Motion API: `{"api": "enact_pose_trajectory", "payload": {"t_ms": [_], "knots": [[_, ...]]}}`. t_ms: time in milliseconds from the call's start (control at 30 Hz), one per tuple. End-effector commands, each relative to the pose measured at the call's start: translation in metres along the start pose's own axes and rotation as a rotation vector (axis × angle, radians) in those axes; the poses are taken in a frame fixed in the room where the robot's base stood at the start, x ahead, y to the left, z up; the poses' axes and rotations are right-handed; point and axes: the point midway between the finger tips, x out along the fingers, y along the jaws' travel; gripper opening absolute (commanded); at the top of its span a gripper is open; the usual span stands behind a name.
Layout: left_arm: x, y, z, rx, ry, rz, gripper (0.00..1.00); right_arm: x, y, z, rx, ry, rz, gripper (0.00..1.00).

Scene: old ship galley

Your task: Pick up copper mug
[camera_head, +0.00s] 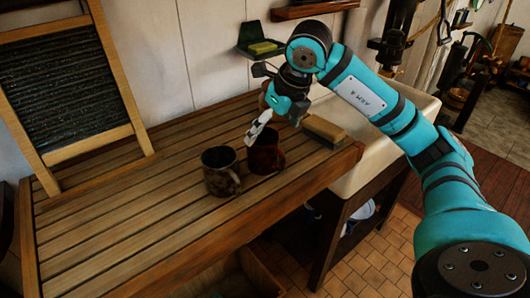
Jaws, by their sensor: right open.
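A reddish copper mug (265,158) stands upright on the slatted wooden counter (120,215), near its front right part. A dark grey-brown mug (219,174) stands close to its left, with its handle on the right side. My right gripper (259,130) is open just above and behind the copper mug's rim, pointing down and to the left. It partly covers the far side of the mug. I cannot tell whether a finger touches the rim. My left gripper is not in view.
A scrubbing brush (325,131) lies at the counter's right end, beside the pale sink (365,160). A washboard (70,90) leans at the back left. A green soap holder (262,45) is on the wall.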

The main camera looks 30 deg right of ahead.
Motion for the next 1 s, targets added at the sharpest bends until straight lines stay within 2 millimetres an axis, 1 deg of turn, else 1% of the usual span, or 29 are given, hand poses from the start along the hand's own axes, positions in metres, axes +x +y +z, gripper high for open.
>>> {"api": "enact_pose_trajectory", "payload": {"t_ms": [33, 133, 200, 300, 367, 467, 567, 600, 700, 800, 967, 1000], "knots": [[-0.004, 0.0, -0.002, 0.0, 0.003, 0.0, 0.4, 0.01, 0.0, -0.001, 0.0, 0.006, 0.001, 1.0], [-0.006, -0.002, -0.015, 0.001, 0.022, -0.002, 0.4, 0.025, 0.001, 0.0, -0.001, 0.003, 0.001, 1.0], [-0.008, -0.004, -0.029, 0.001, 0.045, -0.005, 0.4, 0.032, 0.001, 0.0, -0.001, 0.002, 0.002, 1.0], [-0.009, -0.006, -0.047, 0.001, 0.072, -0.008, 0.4, 0.038, 0.0, 0.0, -0.001, -0.001, 0.001, 1.0], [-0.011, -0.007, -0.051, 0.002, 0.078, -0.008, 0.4, 0.041, 0.001, 0.001, -0.001, 0.0, 0.002, 1.0], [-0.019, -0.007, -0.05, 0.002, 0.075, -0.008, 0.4, 0.052, 0.001, 0.001, -0.001, 0.004, 0.003, 1.0], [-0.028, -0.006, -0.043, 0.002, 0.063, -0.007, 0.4, 0.068, 0.001, 0.001, -0.002, 0.006, 0.004, 1.0], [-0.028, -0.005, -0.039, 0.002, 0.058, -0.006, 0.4, 0.075, 0.001, 0.001, -0.001, 0.003, 0.004, 1.0], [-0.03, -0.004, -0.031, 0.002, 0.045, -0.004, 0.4, 0.086, 0.001, 0.001, -0.001, 0.002, 0.003, 1.0], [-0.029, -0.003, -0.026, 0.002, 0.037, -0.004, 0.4, 0.09, 0.0, 0.001, -0.002, 0.0, 0.002, 1.0], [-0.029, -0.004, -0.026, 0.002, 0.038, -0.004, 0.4, 0.091, 0.0, 0.001, -0.002, -0.001, 0.002, 1.0], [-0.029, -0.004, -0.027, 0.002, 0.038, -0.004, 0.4, 0.09, 0.0, 0.001, -0.002, -0.001, 0.002, 0.97]]}}
